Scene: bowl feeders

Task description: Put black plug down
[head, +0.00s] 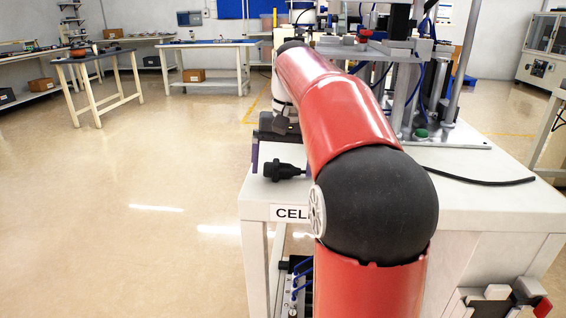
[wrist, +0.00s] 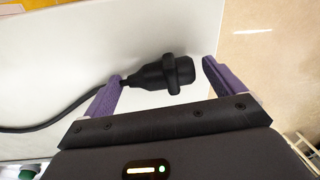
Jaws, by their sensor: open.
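The black plug (head: 284,171) lies on the white table top (head: 480,195), close to the table's left edge, in the head view. In the wrist view the plug (wrist: 165,74) lies lengthwise between the two purple fingers of my gripper (wrist: 163,72). The fingers are spread, with a gap on the right side of the plug. At the left finger I cannot tell whether the plug's cable end touches it. In the head view my arm hides most of my gripper, and one purple finger shows left of the plug.
The plug's black cable (wrist: 40,128) runs left across the table in the wrist view. A metal fixture (head: 440,140) stands on the table behind my arm. The tan floor (wrist: 265,60) begins beyond the table edge, close to the plug. Workbenches (head: 205,60) stand far back.

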